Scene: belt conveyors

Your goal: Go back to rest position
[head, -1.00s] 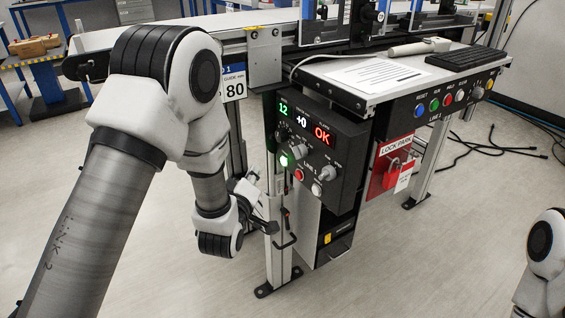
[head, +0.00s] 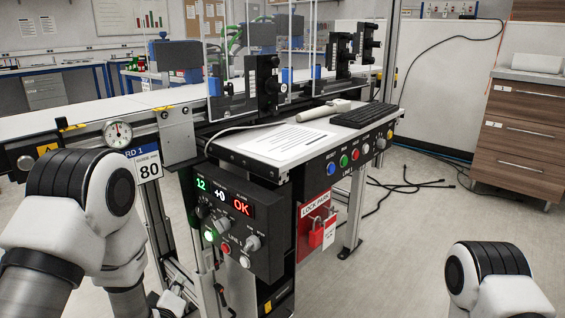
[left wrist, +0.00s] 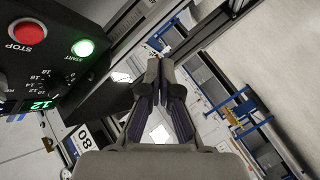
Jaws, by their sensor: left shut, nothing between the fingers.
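My left arm (head: 75,215) fills the lower left of the head view, in front of the conveyor's near end.
The control box (head: 236,222) stands under a shelf with a sheet of paper (head: 285,142), a scanner (head: 327,111) and a keyboard (head: 365,115). A dial gauge (head: 118,132) and an 80 sign (head: 149,171) are beside my left arm.

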